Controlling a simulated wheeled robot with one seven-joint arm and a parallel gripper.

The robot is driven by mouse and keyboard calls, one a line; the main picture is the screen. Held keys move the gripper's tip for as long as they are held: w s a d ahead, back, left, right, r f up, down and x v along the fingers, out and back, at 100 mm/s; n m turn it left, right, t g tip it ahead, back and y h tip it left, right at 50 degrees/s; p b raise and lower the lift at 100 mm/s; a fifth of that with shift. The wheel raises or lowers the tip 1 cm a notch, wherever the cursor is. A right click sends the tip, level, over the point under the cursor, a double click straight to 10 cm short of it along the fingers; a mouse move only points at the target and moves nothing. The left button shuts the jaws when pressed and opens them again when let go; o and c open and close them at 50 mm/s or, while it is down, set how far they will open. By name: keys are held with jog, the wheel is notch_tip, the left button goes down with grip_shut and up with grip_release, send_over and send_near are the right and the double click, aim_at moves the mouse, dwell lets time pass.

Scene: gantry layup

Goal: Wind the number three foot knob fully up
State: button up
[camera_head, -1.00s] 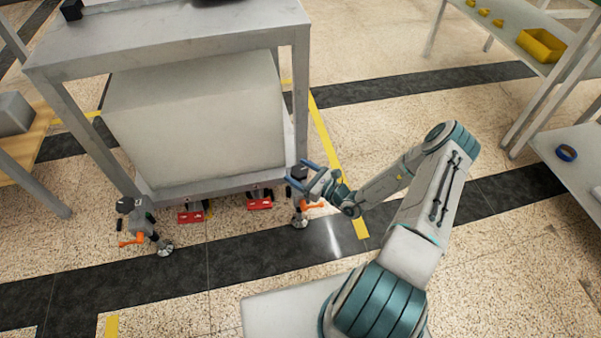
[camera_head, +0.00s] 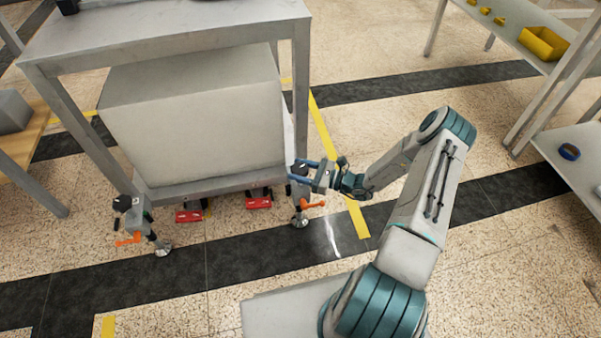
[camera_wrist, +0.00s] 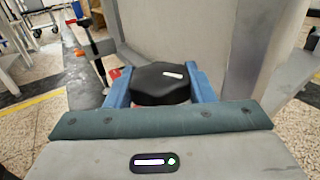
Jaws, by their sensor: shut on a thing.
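A black foot knob (camera_wrist: 160,84) with a white mark on its top sits between the two blue fingers of my gripper (camera_wrist: 160,92) in the wrist view. My gripper is shut on it, with a finger on each side. In the head view my gripper (camera_head: 304,170) is at the front right leg of the grey bench. The right foot assembly (camera_head: 300,206) below it has an orange lever and a round metal pad on the floor. I cannot read a number on the knob. A similar left foot (camera_head: 135,222) stands at the front left leg with its own black knob.
The grey bench frame (camera_head: 170,42) holds a large pale box (camera_head: 195,125). Red blocks (camera_head: 189,215) lie on the floor under its front edge. Shelving with a yellow bin (camera_head: 544,43) stands at the right. The floor between is clear.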

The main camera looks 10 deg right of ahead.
jog(key=n+g+y+b, duration=0.1)
jog(key=g, duration=0.1)
jog(key=n+g+b, duration=0.1)
jog(key=n+g, duration=0.1)
jog(key=n+g+y+b, duration=0.1)
jog(key=g, duration=0.1)
jog(key=shift+w+f+y, duration=0.1)
jog(key=shift+f+y, duration=0.15)
jog(key=shift+y, duration=0.05)
jog(key=shift+d+r+n+g+b, duration=0.15)
jog(key=shift+n+g+b, duration=1.3)
jog(key=shift+g, duration=0.95)
jog(key=shift+r+n, duration=0.1)
jog(key=shift+n, duration=0.15)
jog(key=o, duration=1)
jog(key=d+p, duration=0.1)
jog(key=d, duration=0.8)
jog(key=w+d+p, duration=0.1)
jog(key=d, duration=0.3)
jog(key=shift+w+d+p, duration=0.1)
jog(key=shift+d+p, duration=0.2)
